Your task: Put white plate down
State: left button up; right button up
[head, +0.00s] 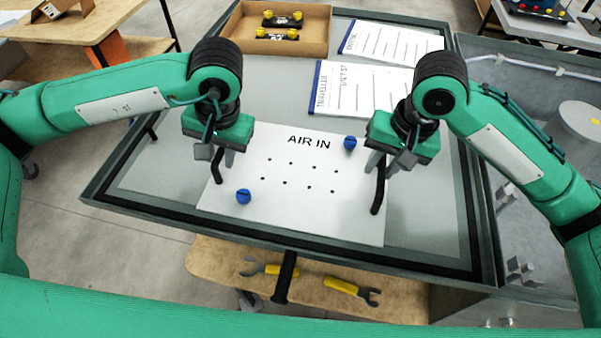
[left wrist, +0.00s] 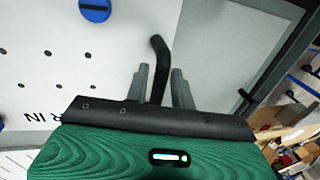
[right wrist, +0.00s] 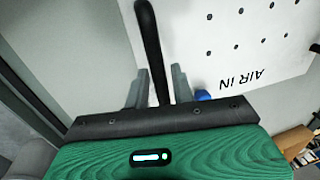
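The white plate (head: 300,200), marked "AIR IN" with several small holes, lies flat, apparently on the grey table. A blue knob (head: 350,143) is near its far right corner and another blue knob (head: 243,196) near its near left corner. A black handle (head: 217,168) stands at its left side and another black handle (head: 379,190) at its right. My left gripper (head: 216,157) has its fingers apart on either side of the left handle, also in the left wrist view (left wrist: 160,80). My right gripper (head: 389,163) straddles the right handle likewise, with small gaps visible in the right wrist view (right wrist: 159,80).
Behind the plate are two paper sheets (head: 392,42) (head: 345,90) and a cardboard box (head: 260,38) with black and yellow parts. A lower shelf (head: 220,262) at the front holds two yellow-handled wrenches (head: 265,268) (head: 343,286). The dark table rim (head: 290,252) runs just in front of the plate.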

pick_arm(q)
jog(key=shift+o, duration=0.6)
jog(key=shift+r, duration=0.1)
pick_arm(e)
jog(key=shift+o, duration=0.6)
jog(key=shift+r, duration=0.1)
jog(key=shift+r, duration=0.5)
pick_arm(q)
notch_tip(320, 180, up, 12)
jog(key=d, duration=0.2)
jog(key=shift+s+d, duration=0.2)
pick_arm(e)
notch_tip(320, 180, up, 11)
jog(key=d, duration=0.2)
jog(key=shift+s+f, duration=0.15)
jog(key=shift+s, duration=0.05)
jog(key=shift+d, duration=0.1)
